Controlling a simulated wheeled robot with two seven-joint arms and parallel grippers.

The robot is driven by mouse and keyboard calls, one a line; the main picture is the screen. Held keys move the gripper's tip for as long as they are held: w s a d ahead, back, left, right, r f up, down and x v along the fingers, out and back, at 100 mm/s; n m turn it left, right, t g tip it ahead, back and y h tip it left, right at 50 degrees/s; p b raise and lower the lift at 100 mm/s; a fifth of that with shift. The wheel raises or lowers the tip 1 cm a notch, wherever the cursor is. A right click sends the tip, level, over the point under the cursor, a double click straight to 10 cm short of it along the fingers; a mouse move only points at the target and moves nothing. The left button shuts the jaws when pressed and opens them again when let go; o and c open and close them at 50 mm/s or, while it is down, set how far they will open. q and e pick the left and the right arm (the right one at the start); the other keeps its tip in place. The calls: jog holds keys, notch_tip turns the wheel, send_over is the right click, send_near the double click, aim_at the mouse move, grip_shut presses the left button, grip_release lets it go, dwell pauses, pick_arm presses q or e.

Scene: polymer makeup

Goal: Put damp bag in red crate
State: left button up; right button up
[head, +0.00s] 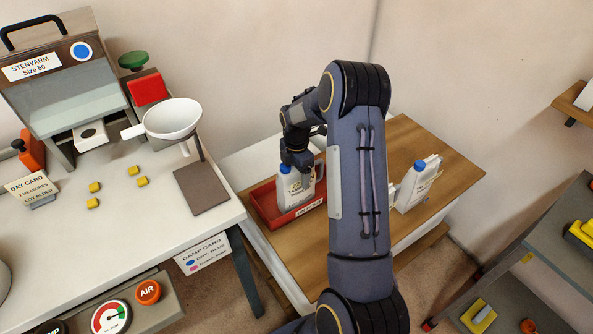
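A white bag with a blue cap and a printed label (292,190) stands upright in the red crate (265,207) on the wooden-topped table. My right gripper (298,163) points down at the top of this bag, touching or nearly touching it. Its fingers are small and partly hidden, so I cannot tell whether they grip it. A second white bag with a blue cap (415,187) stands on the same table, right of my arm. The labels are too small to show which bag is damp. My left gripper is not in view.
The white bench at left holds a grey machine (75,95), a white funnel on a stand (173,118) and several yellow blocks (133,170). Grey shelves (545,255) stand at right. My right arm hides the table's middle.

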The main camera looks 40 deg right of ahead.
jog(key=shift+o, duration=0.4)
jog(key=shift+r, duration=0.15)
notch_tip(320, 180, up, 12)
jog(key=shift+f+p, duration=0.1)
jog(key=shift+p, duration=0.3)
jog(key=s+a+r+m+t+y, duration=0.2)
jog(key=s+a+r+m+t, duration=0.1)
jog(key=s+a+r+m, duration=0.65)
jog(key=s+a+m+t+y, duration=0.1)
jog(key=s+a+m+t, duration=0.1)
jog(key=s+a+m, duration=0.7)
jog(key=s+a, duration=0.4)
jog(key=s, duration=0.2)
jog(key=shift+s+t+y, duration=0.3)
jog(key=shift+s+y, duration=0.1)
jog(key=shift+a, duration=0.1)
